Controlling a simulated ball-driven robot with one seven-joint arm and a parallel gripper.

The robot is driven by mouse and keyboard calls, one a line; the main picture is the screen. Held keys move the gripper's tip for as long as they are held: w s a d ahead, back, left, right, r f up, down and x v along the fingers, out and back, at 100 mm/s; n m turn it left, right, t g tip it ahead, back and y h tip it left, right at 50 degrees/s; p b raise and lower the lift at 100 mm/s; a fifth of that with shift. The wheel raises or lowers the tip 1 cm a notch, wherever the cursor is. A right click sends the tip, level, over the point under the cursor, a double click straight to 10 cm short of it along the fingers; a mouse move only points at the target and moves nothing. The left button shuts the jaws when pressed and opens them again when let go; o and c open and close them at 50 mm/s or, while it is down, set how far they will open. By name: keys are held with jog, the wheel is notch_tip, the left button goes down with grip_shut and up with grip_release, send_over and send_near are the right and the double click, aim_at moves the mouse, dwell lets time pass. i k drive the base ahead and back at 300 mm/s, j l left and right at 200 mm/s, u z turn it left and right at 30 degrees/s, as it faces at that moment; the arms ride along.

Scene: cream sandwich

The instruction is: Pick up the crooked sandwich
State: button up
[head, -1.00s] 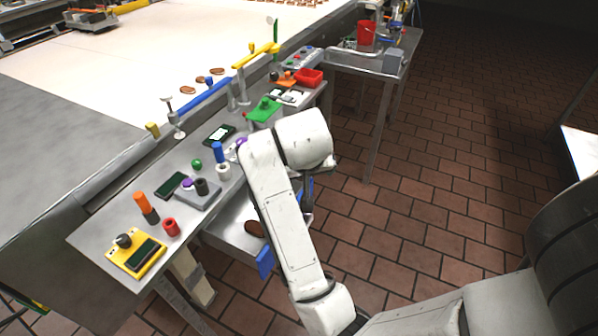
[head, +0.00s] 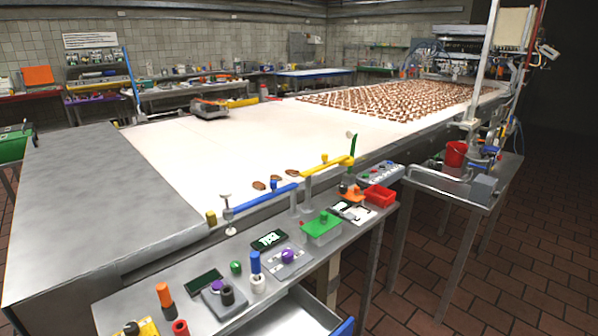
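Three brown sandwiches lie loose on the white conveyor belt (head: 215,150) near its front edge: a left one (head: 259,185), a middle one (head: 274,181) and a right one (head: 292,173). They are too small for me to tell which is crooked. Many more brown sandwiches (head: 400,95) stand in rows farther back on the belt. My gripper and arm are not in this view.
A blue bar (head: 265,198) and a yellow bar (head: 325,168) run along the belt's front edge. A metal side table with controls, a green-lidded box (head: 321,228) and a red tray (head: 380,196) stands in front. An open drawer (head: 290,318) juts out below. A red bucket (head: 455,154) stands at right.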

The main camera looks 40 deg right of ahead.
aim_at(290, 172)
jog(key=l+u, duration=0.3)
jog(key=l, duration=2.5)
jog(key=i, duration=0.05)
